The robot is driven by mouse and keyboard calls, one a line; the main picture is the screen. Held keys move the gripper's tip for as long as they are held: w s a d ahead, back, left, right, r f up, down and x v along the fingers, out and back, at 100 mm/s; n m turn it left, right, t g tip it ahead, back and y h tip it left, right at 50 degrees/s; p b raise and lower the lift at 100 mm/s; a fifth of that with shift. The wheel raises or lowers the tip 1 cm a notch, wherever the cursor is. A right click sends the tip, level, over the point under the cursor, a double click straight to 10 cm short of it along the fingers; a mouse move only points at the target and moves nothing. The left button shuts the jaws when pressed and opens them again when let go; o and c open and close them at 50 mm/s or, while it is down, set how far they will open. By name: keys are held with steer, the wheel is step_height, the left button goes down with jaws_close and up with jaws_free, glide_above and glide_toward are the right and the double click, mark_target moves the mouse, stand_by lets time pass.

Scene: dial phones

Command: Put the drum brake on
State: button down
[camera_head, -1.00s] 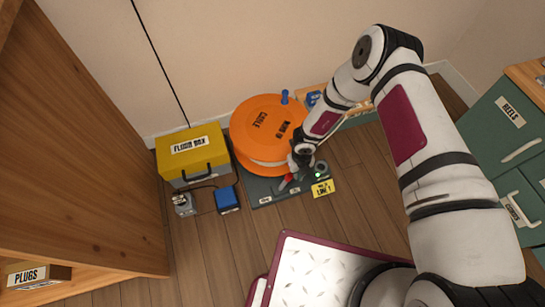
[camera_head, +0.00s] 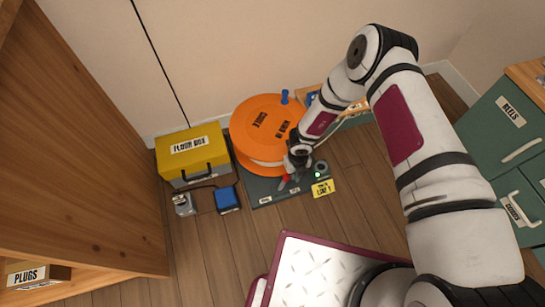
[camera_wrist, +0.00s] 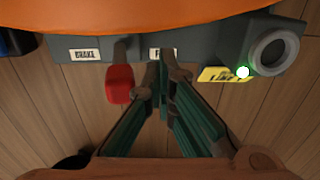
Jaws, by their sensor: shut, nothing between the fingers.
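The orange cable drum (camera_head: 247,135) lies on a dark grey base (camera_head: 262,190) on the floor. The brake lever has a red handle (camera_wrist: 120,85) and sits between the BRAKE label (camera_wrist: 85,55) and the FREE label (camera_wrist: 158,53) in the wrist view. In the head view the red handle (camera_head: 284,184) shows at the base's front. My gripper (camera_wrist: 163,75) is shut and empty, just right of the red handle and in front of the FREE label, partly covering it. I cannot tell whether it touches the lever.
A round grey socket housing (camera_wrist: 270,48) with a green light and a yellow tag (camera_head: 322,188) stand right of the lever. A yellow floor box (camera_head: 193,152), a blue box (camera_head: 227,199) and a grey device (camera_head: 184,204) are at left. Floor in front is clear.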

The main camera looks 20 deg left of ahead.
mark_target(285, 176)
steer(key=shift+s+a, duration=0.55)
steer(key=shift+a, duration=0.25)
steer(key=shift+s+a, duration=0.55)
steer(key=shift+a, duration=0.25)
steer(key=shift+w+d+r+p, duration=0.2)
steer(key=shift+r+p, duration=0.65)
steer(key=shift+r, duration=0.35)
steer(key=shift+w+d+r+p, duration=0.1)
steer(key=shift+d+r+p, duration=0.15)
steer(key=shift+r+p, duration=0.75)
steer(key=shift+w+d+r+p, duration=0.1)
steer(key=shift+d+r+p, duration=0.1)
steer(key=shift+r+p, duration=0.85)
steer(key=shift+r+b, duration=0.25)
steer(key=shift+b, duration=0.15)
